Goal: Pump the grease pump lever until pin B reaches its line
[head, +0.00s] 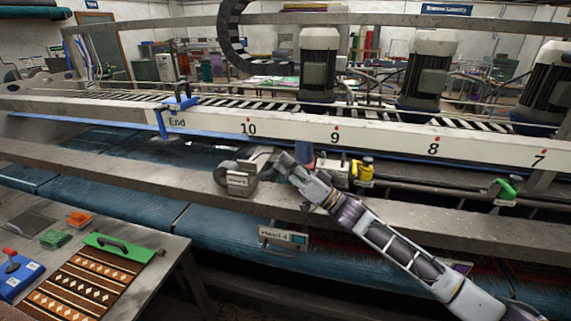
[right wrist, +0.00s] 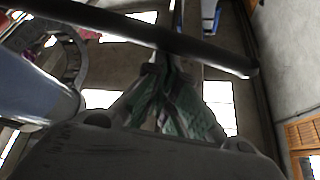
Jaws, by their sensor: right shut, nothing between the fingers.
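My right gripper (head: 283,160) reaches in from the lower right, in front of the machine's steel rail. In the right wrist view its fingers (right wrist: 165,68) are together with nothing between them. A dark bar with a rounded end (right wrist: 205,55), which looks like the pump lever, crosses the view at the fingertips; I cannot tell whether they touch. A blue cylinder (right wrist: 35,80), perhaps the pump body, stands at the left there. In the head view a blue post (head: 305,155) shows just behind my gripper. Pin B and its line cannot be made out. My left gripper is not in view.
A grey unit labelled Head 5 or similar (head: 238,181) sits on the rail left of my gripper. A yellow valve (head: 362,171) and a green valve (head: 504,190) are to the right. A table (head: 165,243) with a patterned rug piece stands at lower left.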

